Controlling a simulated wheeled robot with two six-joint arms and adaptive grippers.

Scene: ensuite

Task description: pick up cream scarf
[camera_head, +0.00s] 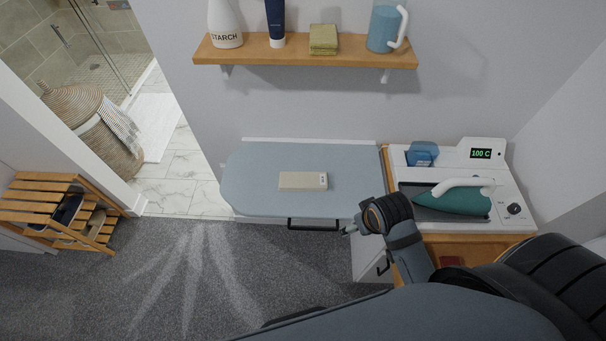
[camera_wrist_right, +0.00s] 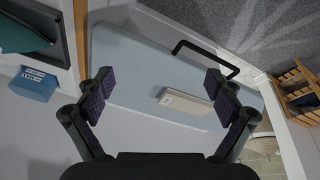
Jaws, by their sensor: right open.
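The cream scarf (camera_head: 303,181) is a flat folded beige bundle with a small white label at its right end. It lies on the pale blue ironing board (camera_head: 245,178), near its middle. My right gripper (camera_head: 350,231) is beyond the board's front right edge, apart from the scarf. In the right wrist view the right gripper (camera_wrist_right: 158,80) has its fingers wide apart with nothing between them. The scarf (camera_wrist_right: 188,103) shows there below the fingertips, nearer the right finger, at a distance. My left gripper is not in view.
A teal iron (camera_head: 452,200) rests on a white station reading 100 C, right of the board. A black handle bar (camera_head: 314,225) runs along the board's front. A wall shelf (camera_head: 300,56) with a starch bottle and other items is above. The board around the scarf is clear.

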